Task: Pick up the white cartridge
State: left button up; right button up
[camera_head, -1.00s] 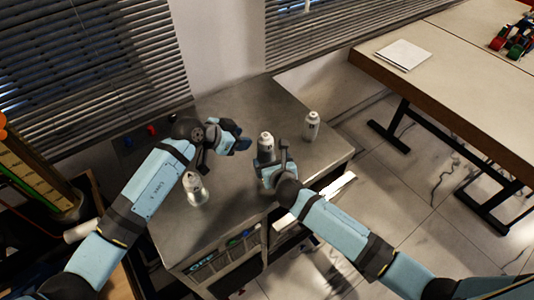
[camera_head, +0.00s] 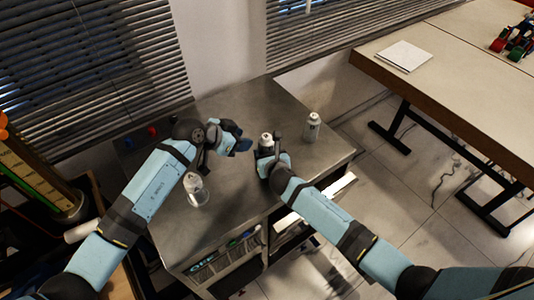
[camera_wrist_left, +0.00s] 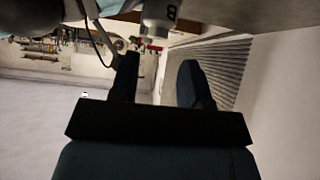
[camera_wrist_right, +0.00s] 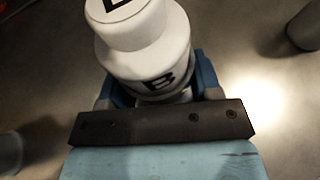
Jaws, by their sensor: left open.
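A white cartridge (camera_head: 266,140) stands upright on the grey bench; in the right wrist view it is large (camera_wrist_right: 148,45), with a dark letter B on its side. My right gripper (camera_head: 270,157) is around it, one finger on each side in the wrist view; whether the fingers press on it is not clear. My left gripper (camera_head: 240,142) is open and empty, just left of this cartridge. In the left wrist view its two fingers (camera_wrist_left: 157,78) stand apart, with part of a marked white cartridge (camera_wrist_left: 157,14) beyond them.
A similar pale cartridge (camera_head: 312,128) stands near the bench's right edge. Blinds and a wall lie behind. A separate table (camera_head: 450,75) stands at the right.

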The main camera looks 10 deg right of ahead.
pick_arm(q)
jog(key=shift+o, duration=0.4)
jog(key=shift+o, duration=1.1)
jog(key=shift+d, duration=0.1)
jog(key=m+g+y, duration=0.5)
jog(key=m, duration=0.4)
send_near(264, 139)
jog(key=shift+g, duration=0.3)
jog(key=x, duration=0.3)
jog(key=w+x, duration=0.1)
jog(key=x, duration=0.3)
jog(key=w+x, duration=0.1)
jog(key=x, duration=0.3)
jog(key=shift+f, duration=0.2)
